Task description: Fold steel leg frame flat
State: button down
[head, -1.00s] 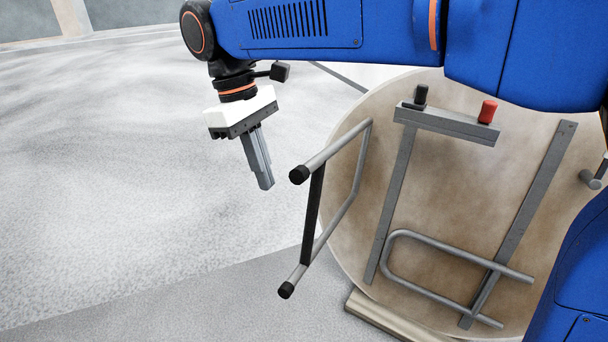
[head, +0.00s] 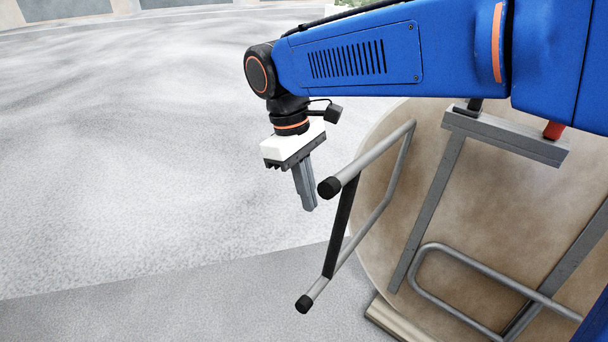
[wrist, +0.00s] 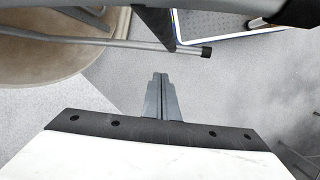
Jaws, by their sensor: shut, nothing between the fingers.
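The steel leg frame (head: 380,208) is a grey tube loop with black end caps and a dark crossbar (head: 339,228). It stands out from the underside of a round wooden tabletop (head: 510,215) in the head view. A second tube loop (head: 428,296) lies close against the tabletop. My gripper (head: 310,209) is shut and empty, pointing down just left of the standing frame's upper end cap, apparently apart from it. In the wrist view the shut fingers (wrist: 161,76) point toward a tube (wrist: 110,42) of a leg frame and its black end cap.
Two grey rails and a crosspiece (head: 505,134) are fixed to the tabletop, with a red knob (head: 553,130) partly hidden by my arm. A beige bar (head: 392,320) lies under the tabletop's lower edge. Open grey floor (head: 130,170) spreads to the left.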

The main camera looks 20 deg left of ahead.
jog(key=shift+s+d+f, duration=0.15)
jog(key=shift+s+d, duration=0.1)
jog(key=shift+d, duration=0.4)
jog(key=shift+s+d+f, duration=0.2)
jog(key=shift+d, duration=0.5)
jog(key=shift+s+d+f, duration=0.15)
jog(key=shift+s+d, duration=0.1)
jog(key=shift+d, duration=0.4)
